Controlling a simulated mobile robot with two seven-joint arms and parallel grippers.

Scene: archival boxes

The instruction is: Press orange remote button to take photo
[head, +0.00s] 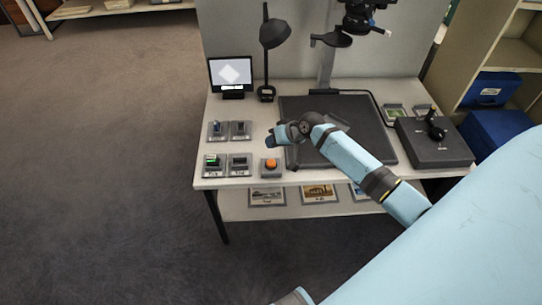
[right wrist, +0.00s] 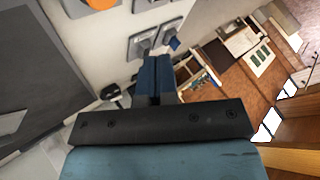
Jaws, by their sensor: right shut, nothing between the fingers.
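The orange button (head: 270,163) sits on a small grey box near the front edge of the white table (head: 230,182). In the right wrist view the orange button (right wrist: 101,4) is partly cut off at the top edge. My right gripper (head: 272,140) is just behind and above the button in the head view, apart from it as far as I can tell. In the right wrist view its blue fingers (right wrist: 154,72) are together and empty. My left gripper is not in view.
Several small switch boxes (head: 214,165) stand left of the button. A dark mat (head: 372,140) lies under my right arm. A small screen (head: 231,75) and a lamp (head: 274,34) stand behind. A joystick box (head: 432,145) is at right.

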